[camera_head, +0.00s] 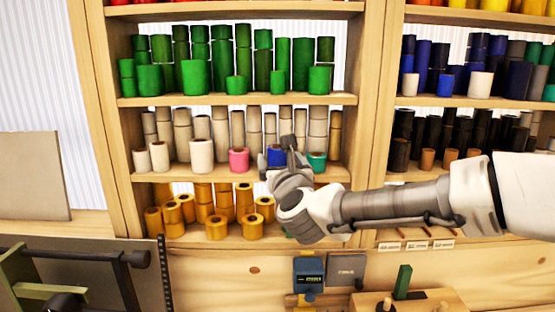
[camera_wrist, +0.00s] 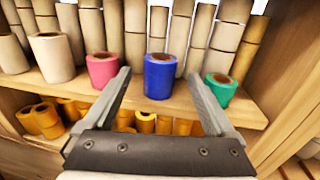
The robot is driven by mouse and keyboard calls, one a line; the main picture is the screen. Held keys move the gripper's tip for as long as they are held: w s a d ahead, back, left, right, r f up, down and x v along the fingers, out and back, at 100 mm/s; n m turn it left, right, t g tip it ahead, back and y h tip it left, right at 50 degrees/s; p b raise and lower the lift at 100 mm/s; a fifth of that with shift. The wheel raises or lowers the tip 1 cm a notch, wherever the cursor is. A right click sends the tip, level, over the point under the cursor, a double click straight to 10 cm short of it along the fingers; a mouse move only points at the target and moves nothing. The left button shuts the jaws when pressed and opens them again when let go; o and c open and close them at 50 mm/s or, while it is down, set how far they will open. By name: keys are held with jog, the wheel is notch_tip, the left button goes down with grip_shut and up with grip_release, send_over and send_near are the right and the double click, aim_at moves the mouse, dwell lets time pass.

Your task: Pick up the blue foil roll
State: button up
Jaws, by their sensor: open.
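The blue foil roll (camera_wrist: 160,78) stands upright on the middle shelf, near its front edge. In the head view the blue roll (camera_head: 276,156) is partly hidden by my gripper (camera_head: 279,152). In the wrist view my gripper (camera_wrist: 159,88) is open, with one finger on each side of the blue roll's outline. Its fingertips are near the roll; I cannot tell how deep they reach. Nothing is held.
A pink roll (camera_wrist: 103,69) stands left of the blue one and a teal roll (camera_wrist: 218,90) right of it. Tall beige rolls (camera_head: 201,128) stand behind. The shelf board (camera_wrist: 185,107) runs below, with yellow rolls (camera_head: 204,205) underneath.

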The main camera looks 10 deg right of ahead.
aim_at(278, 156)
jog(key=shift+w+d+f, duration=0.1)
jog(key=shift+w, duration=2.2)
grip_shut()
